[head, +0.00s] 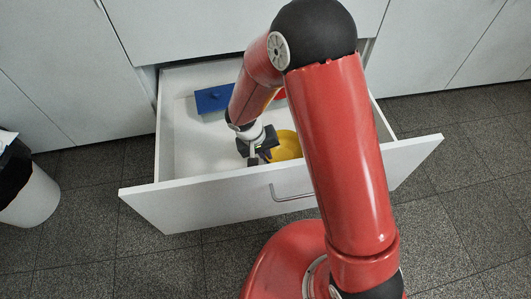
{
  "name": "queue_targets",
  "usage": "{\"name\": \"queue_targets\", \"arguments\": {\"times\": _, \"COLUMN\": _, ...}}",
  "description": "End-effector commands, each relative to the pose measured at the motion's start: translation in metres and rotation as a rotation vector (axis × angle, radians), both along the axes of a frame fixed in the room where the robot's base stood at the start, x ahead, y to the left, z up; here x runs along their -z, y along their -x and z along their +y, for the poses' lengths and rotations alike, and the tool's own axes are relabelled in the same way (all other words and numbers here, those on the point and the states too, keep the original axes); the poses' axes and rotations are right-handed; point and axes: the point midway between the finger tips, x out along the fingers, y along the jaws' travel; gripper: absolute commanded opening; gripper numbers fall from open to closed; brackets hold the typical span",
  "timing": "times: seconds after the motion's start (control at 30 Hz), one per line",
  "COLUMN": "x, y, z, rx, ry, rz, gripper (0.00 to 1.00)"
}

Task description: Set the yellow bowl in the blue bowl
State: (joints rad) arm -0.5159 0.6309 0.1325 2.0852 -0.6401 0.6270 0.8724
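A round yellow bowl (288,146) is in the open white drawer, near its front panel. My arm hides part of it on the right. My gripper (257,158) is inside the drawer, pointing down, at the left edge of the bowl. I cannot tell whether its fingers touch or hold the bowl. A blue object (212,100) lies at the back left of the drawer. It looks flat and angular, and I cannot make out a bowl shape. No other blue thing shows.
The white drawer (200,207) is pulled out, with a front handle (290,197). A red item (280,94) shows partly behind my arm. The drawer floor at left is bare. White cabinets stand behind. A white bin (32,199) stands on the tiled floor at left.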

Motion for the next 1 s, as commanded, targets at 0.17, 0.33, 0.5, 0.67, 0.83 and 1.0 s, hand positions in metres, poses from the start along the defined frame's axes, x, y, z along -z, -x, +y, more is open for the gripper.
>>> {"name": "queue_targets", "arguments": {"times": 0.17, "x": 0.005, "y": 0.000, "z": 0.000, "rx": 0.000, "ry": 0.001, "rz": 0.000, "gripper": 0.00}}
{"name": "queue_targets", "arguments": {"times": 0.33, "x": 0.004, "y": 0.000, "z": -0.001, "rx": 0.001, "ry": 0.002, "rz": 0.002, "gripper": 0.17}}
{"name": "queue_targets", "arguments": {"times": 0.5, "x": 0.004, "y": 0.000, "z": -0.001, "rx": 0.001, "ry": 0.002, "rz": 0.002, "gripper": 0.26}}
{"name": "queue_targets", "arguments": {"times": 0.67, "x": 0.004, "y": 0.000, "z": -0.001, "rx": 0.001, "ry": 0.002, "rz": 0.002, "gripper": 0.26}}
{"name": "queue_targets", "arguments": {"times": 0.83, "x": -0.008, "y": 0.000, "z": -0.001, "rx": 0.002, "ry": 0.001, "rz": 0.001, "gripper": 0.26}}
{"name": "queue_targets", "arguments": {"times": 1.0, "x": -0.038, "y": 0.002, "z": 0.008, "rx": 0.000, "ry": -0.003, "rz": -0.005, "gripper": 0.26}}
